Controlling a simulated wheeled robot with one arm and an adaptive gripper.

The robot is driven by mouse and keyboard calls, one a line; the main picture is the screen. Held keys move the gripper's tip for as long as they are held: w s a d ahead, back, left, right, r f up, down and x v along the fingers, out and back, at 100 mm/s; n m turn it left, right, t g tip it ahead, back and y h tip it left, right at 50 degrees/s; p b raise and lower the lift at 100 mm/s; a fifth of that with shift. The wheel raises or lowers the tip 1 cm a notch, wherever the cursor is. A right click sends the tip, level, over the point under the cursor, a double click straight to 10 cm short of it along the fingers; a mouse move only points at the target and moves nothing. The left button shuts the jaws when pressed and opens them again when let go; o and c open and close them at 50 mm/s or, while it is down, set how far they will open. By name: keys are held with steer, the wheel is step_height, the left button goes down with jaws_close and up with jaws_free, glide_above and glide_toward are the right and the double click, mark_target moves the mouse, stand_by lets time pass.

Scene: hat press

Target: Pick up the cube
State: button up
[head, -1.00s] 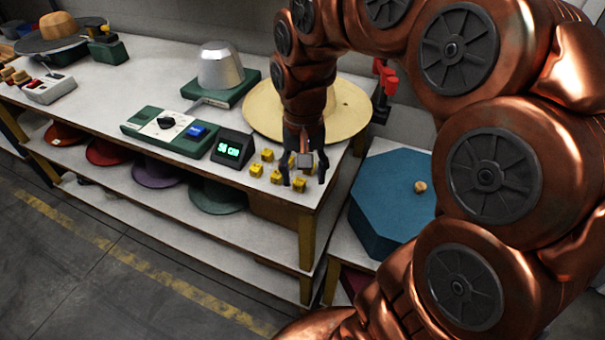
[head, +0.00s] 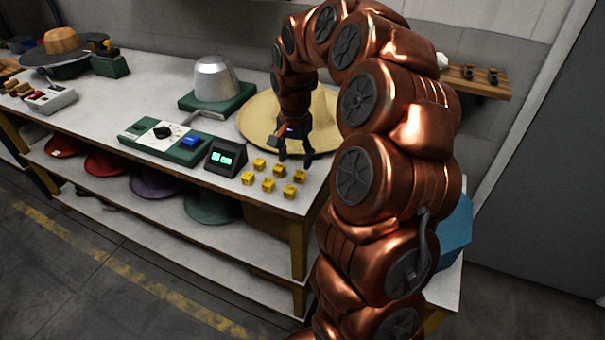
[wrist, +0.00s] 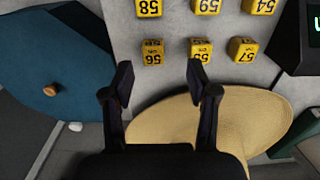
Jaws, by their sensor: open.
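Several small yellow cubes (head: 268,185) with black numbers sit in two rows near the table's front right corner. In the wrist view, the far row shows cubes 58 (wrist: 149,8), 59 (wrist: 207,6) and 54 (wrist: 260,5). The near row shows cube 56 (wrist: 152,52), a cube (wrist: 200,45) partly covered by the right finger, and cube 57 (wrist: 243,50). My gripper (head: 295,158) is open and empty behind the cubes. In the wrist view, cube 56 lies just beyond the gap between its fingertips (wrist: 160,76).
A straw hat brim (head: 254,122) lies behind the cubes. A small display (head: 224,158) with green digits and a green control box (head: 165,140) stand left of them. A metal hat form (head: 215,80) is farther back. A blue octagonal block (wrist: 45,65) is beside the table.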

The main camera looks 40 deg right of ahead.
mark_target(299, 173)
steer(key=f+p, duration=0.1)
steer(key=f, duration=0.1)
steer(key=d+f, duration=0.1)
steer(key=f, duration=0.2)
steer(key=shift+s+p, duration=0.2)
steer(key=shift+p, duration=0.2)
steer(key=shift+f, duration=0.35)
steer(key=c, duration=0.9)
